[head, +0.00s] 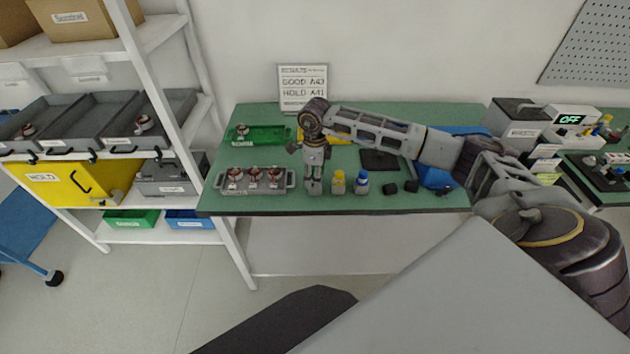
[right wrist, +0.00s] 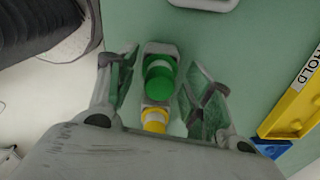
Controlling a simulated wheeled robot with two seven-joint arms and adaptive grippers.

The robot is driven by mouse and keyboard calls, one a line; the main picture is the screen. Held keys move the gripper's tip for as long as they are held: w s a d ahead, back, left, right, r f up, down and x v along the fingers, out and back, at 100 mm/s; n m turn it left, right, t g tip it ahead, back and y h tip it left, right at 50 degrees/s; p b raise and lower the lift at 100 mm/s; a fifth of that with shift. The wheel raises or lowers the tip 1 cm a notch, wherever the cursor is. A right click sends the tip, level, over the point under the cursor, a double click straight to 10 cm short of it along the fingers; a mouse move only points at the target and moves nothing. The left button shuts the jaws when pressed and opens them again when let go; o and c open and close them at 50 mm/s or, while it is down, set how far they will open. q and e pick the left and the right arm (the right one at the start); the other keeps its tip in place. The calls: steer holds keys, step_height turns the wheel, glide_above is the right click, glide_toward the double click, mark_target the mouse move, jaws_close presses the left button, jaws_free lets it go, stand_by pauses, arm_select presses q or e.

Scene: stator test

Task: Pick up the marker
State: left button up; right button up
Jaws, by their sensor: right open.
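Small bottle-like markers stand in a row near the front edge of the green table. The yellow-capped one (head: 338,182) and the blue-capped one (head: 362,183) show in the head view. In the right wrist view a green-capped marker (right wrist: 159,84) stands between the fingers of my right gripper (right wrist: 166,75), in a grey holder (right wrist: 160,48). The yellow cap (right wrist: 154,120) is just beside it. My right gripper also shows in the head view (head: 314,180), pointing down over the row and hiding the green one. It is open around the green marker; contact is unclear. My left gripper is out of view.
A grey tray (head: 279,189) with several red-and-white parts lies left of the gripper. Behind are a green tray (head: 267,134), a yellow bin (right wrist: 297,112) and a sign (head: 303,89). Small black pieces (head: 390,188) lie right of the blue marker. Shelving (head: 150,110) stands at left.

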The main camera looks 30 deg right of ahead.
steer(key=shift+c, duration=1.1)
steer(key=c, duration=0.9)
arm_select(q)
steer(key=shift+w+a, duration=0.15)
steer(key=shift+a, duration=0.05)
arm_select(e)
step_height(320, 180, up, 8)
steer(key=shift+r+b, duration=0.25)
steer(key=shift+b, duration=0.15)
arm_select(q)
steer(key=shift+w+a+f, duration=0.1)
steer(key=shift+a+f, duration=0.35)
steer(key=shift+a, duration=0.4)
arm_select(e)
steer(key=shift+r, duration=0.75)
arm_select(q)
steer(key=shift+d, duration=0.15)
